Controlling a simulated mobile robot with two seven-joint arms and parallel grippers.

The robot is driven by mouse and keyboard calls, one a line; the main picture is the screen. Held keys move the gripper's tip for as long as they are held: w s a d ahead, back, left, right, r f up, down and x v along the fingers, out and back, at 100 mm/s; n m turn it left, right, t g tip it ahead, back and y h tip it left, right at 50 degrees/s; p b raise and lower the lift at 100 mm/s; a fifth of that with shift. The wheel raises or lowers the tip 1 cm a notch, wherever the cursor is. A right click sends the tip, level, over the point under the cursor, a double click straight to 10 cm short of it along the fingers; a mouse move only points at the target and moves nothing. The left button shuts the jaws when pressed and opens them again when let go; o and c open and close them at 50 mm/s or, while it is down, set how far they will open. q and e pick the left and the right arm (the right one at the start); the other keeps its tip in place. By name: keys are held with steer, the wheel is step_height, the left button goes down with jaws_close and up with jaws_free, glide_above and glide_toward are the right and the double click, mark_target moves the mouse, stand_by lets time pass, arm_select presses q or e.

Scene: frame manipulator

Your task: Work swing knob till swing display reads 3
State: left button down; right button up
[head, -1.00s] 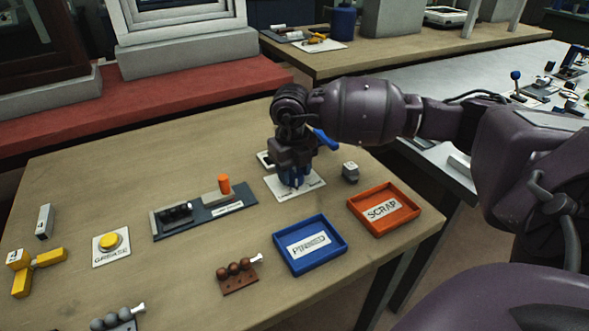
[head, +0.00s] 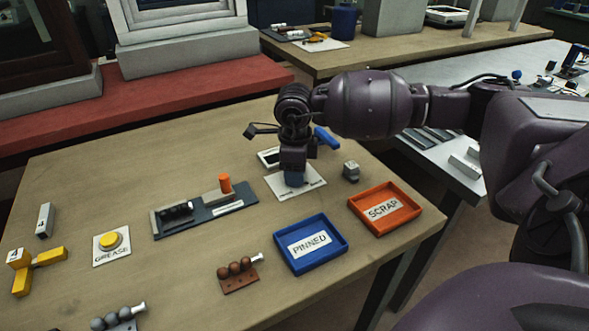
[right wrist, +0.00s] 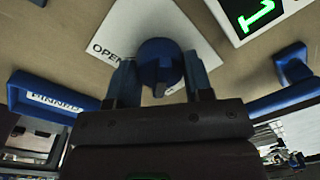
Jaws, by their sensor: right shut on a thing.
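The swing knob (right wrist: 158,58) is a round dark-blue knob on a white plate (right wrist: 118,25), whose printed label is partly hidden and shows "OPEN". My right gripper (right wrist: 158,82) is shut on the knob, one blue finger on each side. In the head view the same gripper (head: 295,180) points down onto the white plate (head: 312,188) and hides most of the knob. The swing display (right wrist: 258,12) shows a green digit that looks like 1, cut near the frame's top edge. In the head view the display (head: 268,157) is behind the gripper, its digit unreadable. My left gripper is not in view.
A blue PINNED tray (head: 287,261) and an orange SCRAP tray (head: 368,223) stand in front and to the right. A small grey block (head: 351,171) is just right of the plate.

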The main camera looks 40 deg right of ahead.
steer(key=shift+n, duration=0.8)
steer(key=o, duration=0.9)
step_height(320, 180, up, 10)
steer(key=shift+s+a+f+p, duration=0.15)
steer(key=shift+f+p, duration=0.1)
steer(key=shift+p, duration=0.65)
steer(key=shift+r, duration=0.65)
